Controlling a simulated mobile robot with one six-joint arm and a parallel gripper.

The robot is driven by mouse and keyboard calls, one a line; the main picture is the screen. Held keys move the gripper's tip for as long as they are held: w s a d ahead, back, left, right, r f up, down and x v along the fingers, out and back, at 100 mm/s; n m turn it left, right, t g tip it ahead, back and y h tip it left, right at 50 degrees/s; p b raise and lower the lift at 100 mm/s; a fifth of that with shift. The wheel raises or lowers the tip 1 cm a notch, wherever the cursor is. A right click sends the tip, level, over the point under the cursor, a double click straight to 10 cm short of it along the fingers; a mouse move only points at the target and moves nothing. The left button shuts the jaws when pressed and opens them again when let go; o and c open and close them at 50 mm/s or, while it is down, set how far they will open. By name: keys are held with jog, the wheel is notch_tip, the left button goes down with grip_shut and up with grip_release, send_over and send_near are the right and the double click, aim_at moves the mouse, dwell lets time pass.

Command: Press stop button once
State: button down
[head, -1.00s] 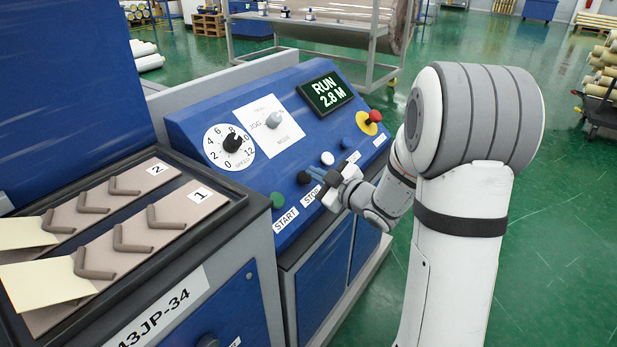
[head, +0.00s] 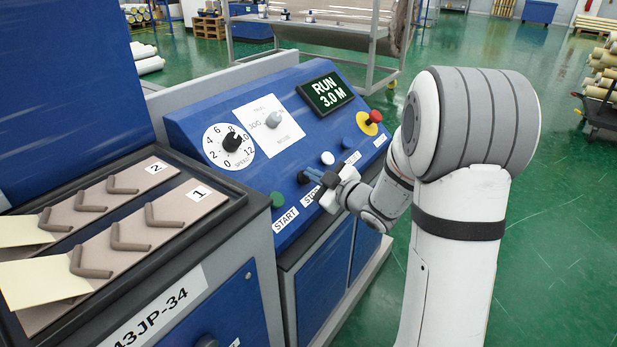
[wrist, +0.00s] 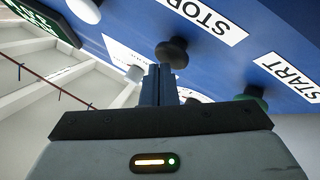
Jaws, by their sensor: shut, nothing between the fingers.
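The black stop button (head: 303,177) stands on the sloped blue control panel, above its STOP label (head: 311,196). It also shows in the wrist view (wrist: 173,50), just beyond my fingertips. My gripper (head: 314,174) is shut and empty, its blue fingers pointing at the stop button. In the wrist view the closed fingertips (wrist: 158,70) lie close to the button. I cannot tell whether they touch it. The display (head: 326,93) reads RUN 3.0 M.
The green start button (head: 278,200) is left of the stop button, and a white button (head: 327,158) is to its right. A blue button (head: 347,142) and a red emergency button (head: 375,116) on yellow are farther right. A speed dial (head: 232,143) is above.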

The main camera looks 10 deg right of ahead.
jog(key=shift+w+a+f+b, duration=0.25)
jog(key=shift+a+f+b, duration=0.05)
jog(key=shift+f+b, duration=0.2)
dwell(0.5)
jog(key=shift+r, duration=0.1)
dwell(0.3)
jog(key=shift+s+d+r+p, duration=0.3)
jog(key=shift+r+p, duration=0.1)
jog(key=shift+r, duration=0.05)
jog(key=shift+s+d+r+p, duration=0.25)
jog(key=shift+d+r+p, duration=0.1)
jog(key=shift+r, duration=0.1)
jog(key=shift+r, duration=0.1)
jog(key=s+d+r+p, duration=0.2)
jog(key=r, duration=0.1)
jog(key=shift+s+d+r+p, duration=0.1)
jog(key=shift+s+r+p, duration=0.05)
jog(key=shift+r+p, duration=0.2)
dwell(0.4)
